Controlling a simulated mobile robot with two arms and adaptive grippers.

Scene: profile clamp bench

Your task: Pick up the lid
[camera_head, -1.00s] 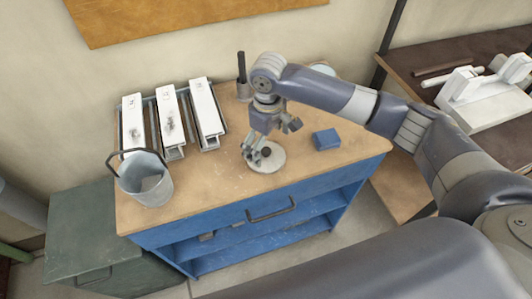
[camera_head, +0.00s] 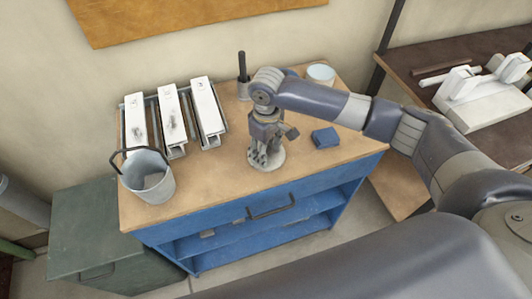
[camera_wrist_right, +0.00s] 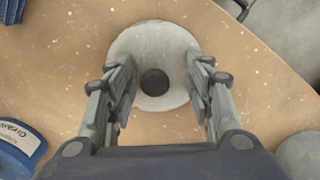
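The lid (camera_head: 279,161) is a pale round disc lying flat on the wooden bench top. In the right wrist view its pale surface (camera_wrist_right: 155,35) shows with a dark round knob (camera_wrist_right: 154,82) in the middle. My right gripper (camera_head: 265,161) points down over the lid and hides much of it in the head view. In the wrist view the right gripper (camera_wrist_right: 163,85) is open, with one finger on each side of the knob and visible gaps between. Whether the fingertips touch the disc cannot be told. My left gripper is not in view.
A blue block (camera_head: 325,138) lies right of the lid. A round tin (camera_head: 321,73) and a small pot (camera_head: 243,88) with an upright dark rod stand behind. A metal bucket (camera_head: 148,180) and several white profiles (camera_head: 170,118) occupy the left. Bench space before the lid is clear.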

